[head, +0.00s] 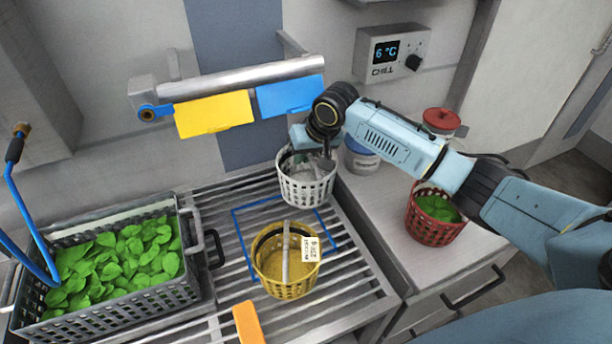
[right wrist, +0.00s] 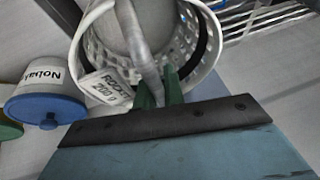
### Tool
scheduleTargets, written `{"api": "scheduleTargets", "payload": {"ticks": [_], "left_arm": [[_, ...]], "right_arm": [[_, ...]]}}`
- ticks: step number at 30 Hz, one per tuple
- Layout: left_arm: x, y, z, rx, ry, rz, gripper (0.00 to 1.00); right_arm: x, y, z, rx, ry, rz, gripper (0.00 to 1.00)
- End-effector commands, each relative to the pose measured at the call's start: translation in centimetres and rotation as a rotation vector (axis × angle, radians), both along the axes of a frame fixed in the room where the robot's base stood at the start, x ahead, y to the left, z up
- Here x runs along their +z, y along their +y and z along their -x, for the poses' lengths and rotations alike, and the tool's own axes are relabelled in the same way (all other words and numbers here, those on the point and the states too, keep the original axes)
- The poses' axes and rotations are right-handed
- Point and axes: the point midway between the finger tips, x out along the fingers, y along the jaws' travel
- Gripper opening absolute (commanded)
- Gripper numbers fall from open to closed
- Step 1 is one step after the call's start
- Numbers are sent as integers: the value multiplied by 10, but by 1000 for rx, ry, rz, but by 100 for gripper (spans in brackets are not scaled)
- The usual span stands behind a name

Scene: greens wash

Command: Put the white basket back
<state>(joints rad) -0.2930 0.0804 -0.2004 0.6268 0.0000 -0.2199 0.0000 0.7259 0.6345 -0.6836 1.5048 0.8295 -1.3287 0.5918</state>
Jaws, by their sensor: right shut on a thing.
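The white basket (head: 306,188) is at the back right corner of the slatted rack, just behind the blue outlined square. My right gripper (head: 322,152) is above it, shut on its handle. In the right wrist view the green fingertips (right wrist: 161,88) pinch the grey handle (right wrist: 138,45) of the white basket (right wrist: 95,14), and a tag reading ROCKET 200 hangs beside them. I cannot tell whether the basket touches the rack. My left gripper is not in view.
A grey crate of leaves (head: 190,286) is at left. A red basket (head: 436,232), a blue-lidded jar (head: 360,160) and a red-lidded jar (head: 441,122) stand on the right counter. A rail (head: 240,78) runs above.

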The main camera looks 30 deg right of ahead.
Motion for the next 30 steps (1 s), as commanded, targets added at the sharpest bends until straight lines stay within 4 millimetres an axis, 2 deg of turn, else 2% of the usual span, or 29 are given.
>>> {"api": "scheduleTargets", "payload": {"ticks": [1,5,13,26,27,30], "left_arm": [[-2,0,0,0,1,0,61],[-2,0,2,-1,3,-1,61],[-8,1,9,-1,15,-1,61],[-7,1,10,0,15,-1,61],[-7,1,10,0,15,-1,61],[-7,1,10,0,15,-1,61]], "right_arm": [[-12,-2,3,-2,10,5,0],[-20,-2,3,-2,8,4,0],[-60,-2,4,-2,9,3,0],[-67,-2,4,-1,7,3,0],[-68,-2,4,-1,8,3,12],[-68,-2,4,-2,7,4,25]]}}
